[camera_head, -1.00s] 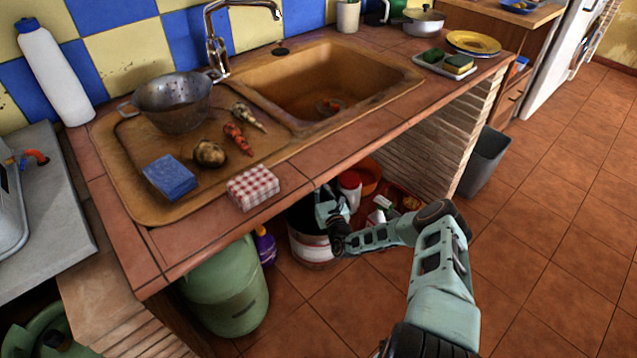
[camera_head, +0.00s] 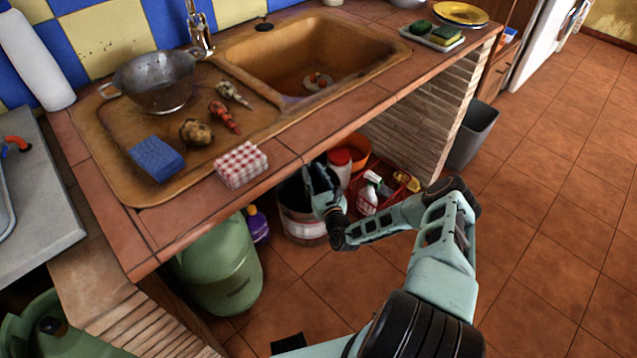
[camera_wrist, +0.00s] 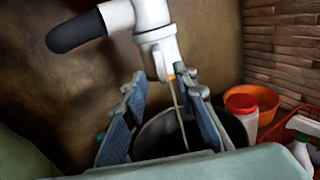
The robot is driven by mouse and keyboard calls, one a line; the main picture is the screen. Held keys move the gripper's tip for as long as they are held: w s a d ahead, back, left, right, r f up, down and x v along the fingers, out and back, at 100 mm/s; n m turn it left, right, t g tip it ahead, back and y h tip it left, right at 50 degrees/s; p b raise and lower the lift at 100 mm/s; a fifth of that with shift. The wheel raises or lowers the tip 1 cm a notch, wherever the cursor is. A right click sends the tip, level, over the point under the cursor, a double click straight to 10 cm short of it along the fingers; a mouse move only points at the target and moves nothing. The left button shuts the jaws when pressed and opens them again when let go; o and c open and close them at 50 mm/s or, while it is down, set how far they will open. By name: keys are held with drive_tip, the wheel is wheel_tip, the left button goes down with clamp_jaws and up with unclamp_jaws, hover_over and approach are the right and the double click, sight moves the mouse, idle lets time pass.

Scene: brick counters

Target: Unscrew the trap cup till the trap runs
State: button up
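The white trap (camera_wrist: 155,35) hangs at the top of the wrist view, its cup (camera_wrist: 162,62) at the lower end. A little orange shows at the cup's bottom edge. A thin pale line, looking like a stream of liquid, runs from there down into the dark bucket (camera_wrist: 160,130). My gripper (camera_wrist: 163,82) is open, its two blue-grey fingers apart below the cup, with nothing seen between them but the line and the bucket behind. In the head view my gripper (camera_head: 316,172) is under the counter edge above the bucket (camera_head: 300,225); the counter hides the trap.
A red-lidded white tub (camera_head: 340,163), an orange bowl (camera_head: 357,150) and a spray bottle (camera_head: 370,190) in a red crate stand right of the bucket. A green gas bottle (camera_head: 220,265) and a purple bottle (camera_head: 257,225) are left.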

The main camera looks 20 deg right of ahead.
drive_tip(key=s, duration=0.6)
drive_tip(key=shift+d, duration=0.25)
